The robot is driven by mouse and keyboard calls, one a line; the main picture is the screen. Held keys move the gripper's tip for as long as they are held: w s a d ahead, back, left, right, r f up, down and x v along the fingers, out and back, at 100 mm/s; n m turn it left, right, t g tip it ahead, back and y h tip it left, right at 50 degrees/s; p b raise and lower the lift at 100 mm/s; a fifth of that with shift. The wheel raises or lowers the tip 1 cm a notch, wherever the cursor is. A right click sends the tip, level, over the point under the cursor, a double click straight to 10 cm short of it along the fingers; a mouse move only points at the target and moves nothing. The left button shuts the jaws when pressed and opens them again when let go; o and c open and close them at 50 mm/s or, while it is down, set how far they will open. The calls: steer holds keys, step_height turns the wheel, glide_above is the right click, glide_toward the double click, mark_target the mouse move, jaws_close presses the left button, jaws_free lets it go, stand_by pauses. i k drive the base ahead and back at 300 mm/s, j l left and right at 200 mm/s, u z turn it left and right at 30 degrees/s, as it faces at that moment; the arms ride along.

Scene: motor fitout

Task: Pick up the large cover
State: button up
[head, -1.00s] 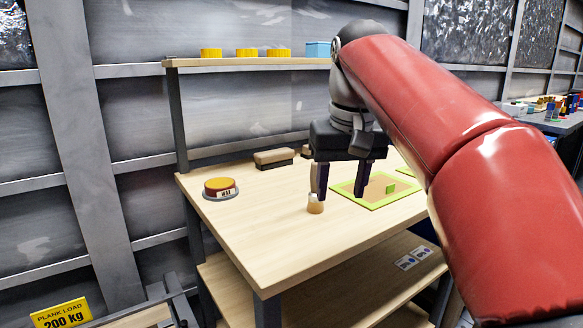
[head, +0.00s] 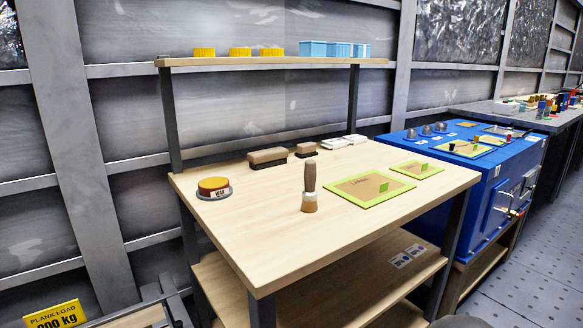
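Two flat brown panels with lime-green borders lie on the wooden workbench (head: 285,255). The larger panel (head: 345,187) is near the bench's middle right, with dark writing too small to read and a small green block standing on it. It looks like the large cover.
A brush (head: 309,190) stands upright left of the larger panel. A yellow-topped wax tin (head: 213,187) sits at the left. Brown blocks (head: 268,156) lie toward the back under a shelf (head: 270,61). A blue cabinet (head: 480,205) stands at the right. The bench front is clear.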

mark_target(366, 191)
steer(key=i+l+u, duration=0.2)
steer(key=i+l, duration=0.2)
steer(key=l, duration=0.2)
steer(key=i+l+u, duration=0.1)
steer(key=l, duration=0.2)
steer(key=i+l+u, duration=0.1)
steer(key=i+l, duration=0.15)
steer(key=i+l+u, duration=0.15)
steer(key=l, duration=0.3)
steer(key=i+l+u, duration=0.1)
steer(key=l, duration=0.25)
steer(key=l+u, duration=0.4)
steer(key=l, duration=0.65)
steer(key=l+u, duration=0.3)
steer(key=l, duration=0.15)
steer(key=l+u, duration=0.3)
steer(key=l, duration=0.1)
